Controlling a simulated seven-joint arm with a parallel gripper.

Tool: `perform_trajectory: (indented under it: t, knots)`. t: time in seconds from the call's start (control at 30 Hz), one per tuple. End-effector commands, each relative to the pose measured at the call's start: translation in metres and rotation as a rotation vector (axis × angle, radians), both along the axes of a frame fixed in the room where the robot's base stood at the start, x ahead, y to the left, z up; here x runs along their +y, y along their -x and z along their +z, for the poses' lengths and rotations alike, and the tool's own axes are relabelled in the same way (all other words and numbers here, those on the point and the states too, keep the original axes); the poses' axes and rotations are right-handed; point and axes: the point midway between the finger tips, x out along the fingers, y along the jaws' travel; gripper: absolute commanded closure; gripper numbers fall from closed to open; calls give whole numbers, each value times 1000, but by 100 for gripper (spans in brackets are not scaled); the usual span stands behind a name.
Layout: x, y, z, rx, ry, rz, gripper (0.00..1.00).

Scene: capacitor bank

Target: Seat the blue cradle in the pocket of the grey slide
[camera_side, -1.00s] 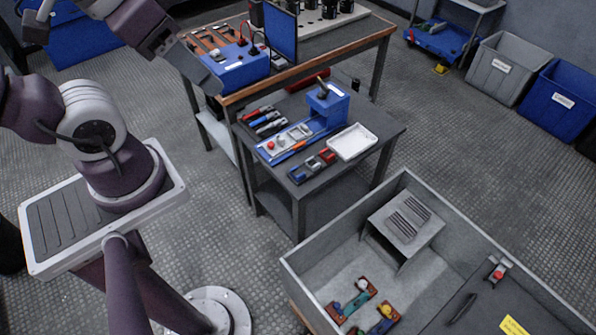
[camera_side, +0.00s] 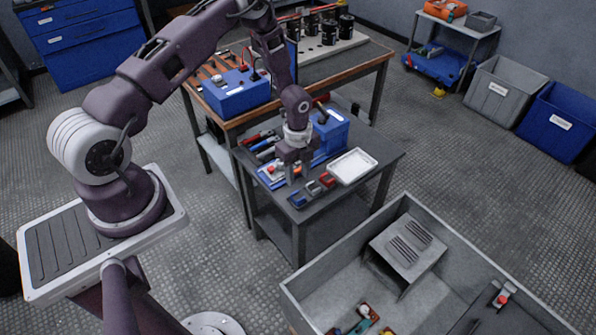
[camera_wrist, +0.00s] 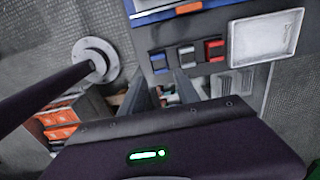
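The blue cradle (camera_side: 297,201) appears to be the blue piece at the left end of a row of three small blocks on the low grey table. It also shows in the wrist view (camera_wrist: 158,60), beside a grey block and a red block. My gripper (camera_side: 293,181) points down over the table, behind and above this row. In the wrist view my gripper (camera_wrist: 163,84) has its two fingers apart, with no part visibly held. The blue cradle lies beyond the fingertips. I cannot surely pick out the grey slide or its pocket.
A white tray (camera_side: 352,166) lies right of the blocks. A blue box (camera_side: 332,132) and a blue-edged fixture (camera_side: 268,180), partly hidden by my gripper, stand behind. A grey bin (camera_side: 300,300) with a slotted stand (camera_side: 405,243) is at front right.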

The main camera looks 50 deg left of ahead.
Motion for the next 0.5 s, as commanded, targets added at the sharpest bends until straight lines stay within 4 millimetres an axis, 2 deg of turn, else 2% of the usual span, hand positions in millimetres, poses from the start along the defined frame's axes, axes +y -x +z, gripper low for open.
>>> perform_trajectory:
  t: [0.5]
  knots:
    - [-1,1,-62,3,0,2,62]
